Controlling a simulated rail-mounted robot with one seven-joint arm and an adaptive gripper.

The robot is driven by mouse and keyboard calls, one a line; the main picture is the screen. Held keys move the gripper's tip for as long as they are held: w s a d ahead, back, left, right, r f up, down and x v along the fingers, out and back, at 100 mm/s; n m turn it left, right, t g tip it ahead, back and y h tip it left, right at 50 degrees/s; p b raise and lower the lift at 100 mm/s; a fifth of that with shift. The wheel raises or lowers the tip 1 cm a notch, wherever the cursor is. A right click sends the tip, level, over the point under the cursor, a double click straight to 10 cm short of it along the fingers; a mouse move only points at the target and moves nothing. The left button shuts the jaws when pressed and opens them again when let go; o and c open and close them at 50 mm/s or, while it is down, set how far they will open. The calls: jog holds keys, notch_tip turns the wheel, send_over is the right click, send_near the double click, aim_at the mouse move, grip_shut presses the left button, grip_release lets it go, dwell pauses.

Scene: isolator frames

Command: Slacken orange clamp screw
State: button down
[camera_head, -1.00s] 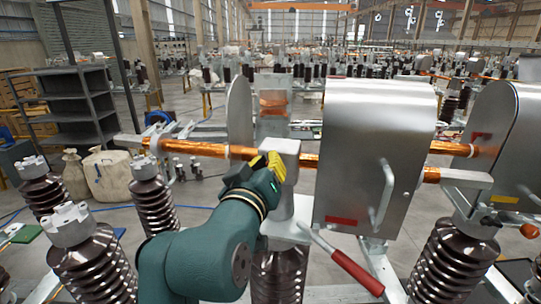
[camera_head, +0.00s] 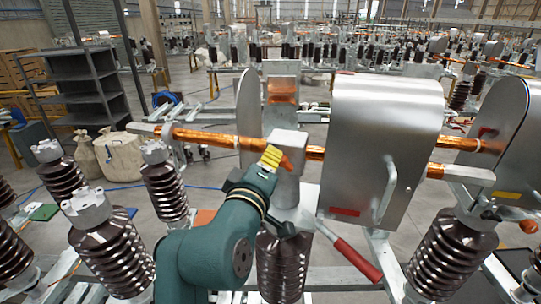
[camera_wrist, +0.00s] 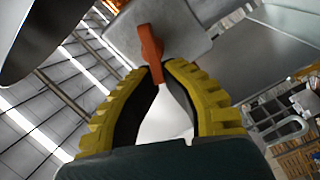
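The orange clamp screw (camera_wrist: 151,48) has a flat orange handle. It sticks out of a grey metal clamp block (camera_wrist: 165,28) in the wrist view. In the head view a small orange part of the screw (camera_head: 286,163) shows between the block (camera_head: 289,143) and my yellow fingertips. My gripper (camera_wrist: 157,68) has ribbed yellow fingers that curve in from both sides. Their tips close against the sides of the orange handle. In the head view my gripper (camera_head: 272,157) is at the left front of the block. The finger contact is too small to see there.
A copper-coloured bar (camera_head: 205,138) runs through the block. A curved metal cover (camera_head: 385,140) with a handle stands close on the right. A red-handled lever (camera_head: 350,255) is below it. Ribbed brown insulators (camera_head: 110,250) stand at the left.

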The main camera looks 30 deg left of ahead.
jog(key=shift+f, duration=0.2)
jog(key=c, duration=1.2)
grip_release()
jog(key=shift+r, duration=0.15)
jog(key=shift+o, duration=0.2)
jog(key=s+d, duration=0.2)
jog(key=s, duration=0.9)
jog(key=shift+s, duration=0.4)
